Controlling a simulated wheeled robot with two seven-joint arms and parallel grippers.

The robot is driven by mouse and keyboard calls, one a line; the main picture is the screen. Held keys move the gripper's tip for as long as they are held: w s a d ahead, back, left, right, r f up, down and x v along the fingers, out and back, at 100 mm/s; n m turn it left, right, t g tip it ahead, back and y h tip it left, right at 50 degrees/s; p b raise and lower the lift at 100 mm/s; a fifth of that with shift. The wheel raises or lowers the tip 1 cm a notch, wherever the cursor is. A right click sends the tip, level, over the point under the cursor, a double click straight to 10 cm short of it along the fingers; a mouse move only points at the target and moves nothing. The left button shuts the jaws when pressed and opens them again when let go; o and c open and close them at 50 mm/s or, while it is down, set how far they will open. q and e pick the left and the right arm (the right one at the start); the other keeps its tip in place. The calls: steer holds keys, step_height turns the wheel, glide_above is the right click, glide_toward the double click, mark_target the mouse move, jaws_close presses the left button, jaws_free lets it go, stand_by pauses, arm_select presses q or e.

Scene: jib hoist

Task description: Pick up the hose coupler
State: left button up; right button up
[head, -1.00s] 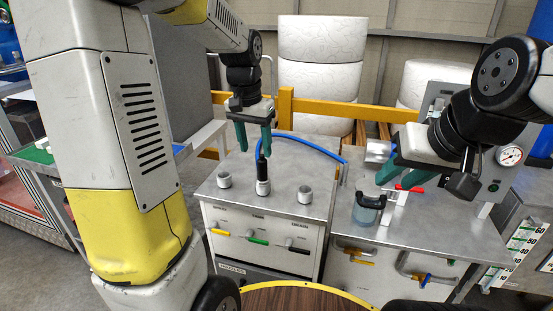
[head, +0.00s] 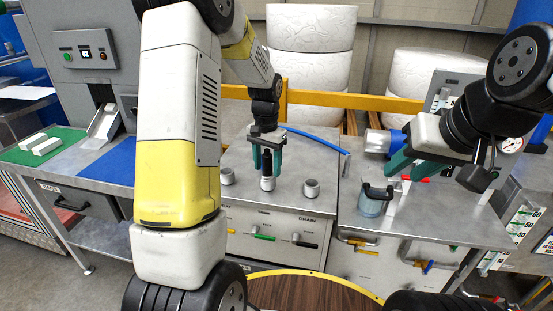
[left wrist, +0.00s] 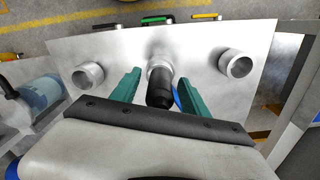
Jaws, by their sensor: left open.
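The hose coupler (head: 267,168) is a black cylinder with a silver lower part, standing upright on the middle fitting of the steel cabinet top. A blue hose (head: 318,139) shows behind it. My left gripper (head: 267,163) is open, pointing down, with its teal fingers on either side of the coupler. In the left wrist view, the coupler's black end (left wrist: 160,90) lies between the two fingertips, with gaps visible on both sides. My right gripper (head: 408,170) is at the right, above the other steel bench, with its teal fingers apart.
Silver ports stand left (head: 227,176) and right (head: 311,187) of the coupler. A glass jar with a black handle (head: 373,201) stands on the right bench (head: 455,222) below my right gripper. A yellow rail (head: 345,100) runs behind. A side table with a blue mat (head: 110,163) is left.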

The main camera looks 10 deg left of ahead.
arm_select(q)
steer(key=shift+f, duration=0.25)
jaws_close()
steer(key=shift+r, duration=0.1)
